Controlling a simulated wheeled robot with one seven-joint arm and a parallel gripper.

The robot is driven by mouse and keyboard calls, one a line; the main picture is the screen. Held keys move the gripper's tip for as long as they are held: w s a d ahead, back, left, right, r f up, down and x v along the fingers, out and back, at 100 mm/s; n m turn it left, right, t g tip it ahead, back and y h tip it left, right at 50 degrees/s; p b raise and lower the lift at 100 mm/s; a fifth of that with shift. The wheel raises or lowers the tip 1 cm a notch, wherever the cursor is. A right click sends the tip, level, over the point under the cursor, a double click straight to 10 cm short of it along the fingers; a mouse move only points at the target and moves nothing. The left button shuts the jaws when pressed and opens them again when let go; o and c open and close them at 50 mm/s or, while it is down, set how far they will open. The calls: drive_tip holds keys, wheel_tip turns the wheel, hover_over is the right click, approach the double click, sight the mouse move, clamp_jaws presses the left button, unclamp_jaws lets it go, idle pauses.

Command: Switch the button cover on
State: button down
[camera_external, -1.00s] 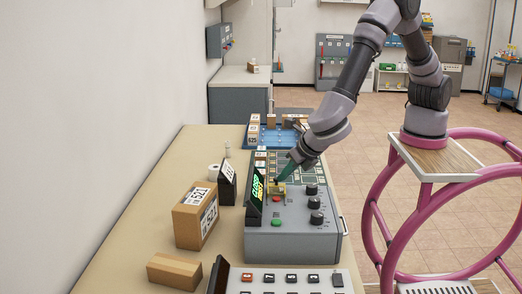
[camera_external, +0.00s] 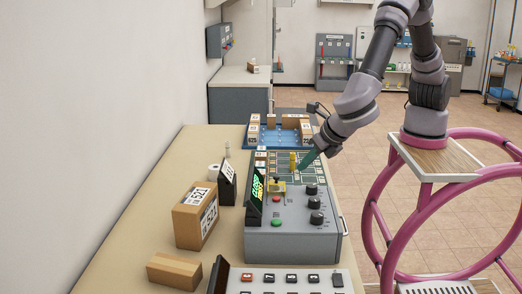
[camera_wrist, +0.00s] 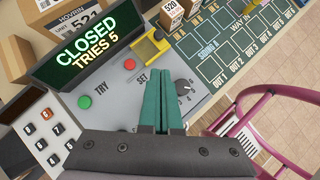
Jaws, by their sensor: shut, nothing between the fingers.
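The yellow button cover (camera_external: 277,188) sits on the grey control panel (camera_external: 290,238), right of the green-lit display. In the wrist view the cover (camera_wrist: 147,49) is a small yellow housing with a dark knob at its upper right. I cannot tell whether its lid is up or down. My gripper (camera_external: 302,166) is above the panel, to the right of and above the cover in the external view, apart from it. In the wrist view its teal fingers (camera_wrist: 164,84) are together, with nothing between them, near a black dial.
The display (camera_wrist: 86,45) reads CLOSED, TRIES 5. A red button (camera_wrist: 129,64), a green button (camera_wrist: 84,101) and black dials (camera_external: 315,203) are on the panel. A small upright yellow piece (camera_external: 293,160) shows beside my fingers. Boxes (camera_external: 198,213) stand left.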

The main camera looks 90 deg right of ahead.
drive_tip(key=shift+v, duration=2.25)
drive_tip(key=s+d+r+m+g+y, duration=0.1)
drive_tip(key=s+d+r+m+y, duration=0.1)
drive_tip(key=d+r+m, duration=0.65)
drive_tip(key=s+d+r+m+g+y, duration=0.1)
drive_tip(key=d+r+m, duration=0.45)
drive_tip(key=d, duration=0.55)
drive_tip(key=s+d+r+m+t+y, duration=0.2)
drive_tip(key=s+d+r+m, duration=0.2)
drive_tip(key=s+d+m, duration=0.2)
drive_tip(key=s+d+r+m+t+y, duration=0.1)
drive_tip(key=s+d+r+m, duration=0.4)
drive_tip(key=s+m, duration=0.5)
drive_tip(key=shift+s+d+m+t+y, duration=0.15)
drive_tip(key=shift+d+m+t+y, duration=0.25)
drive_tip(key=shift+d+m+y, duration=0.4)
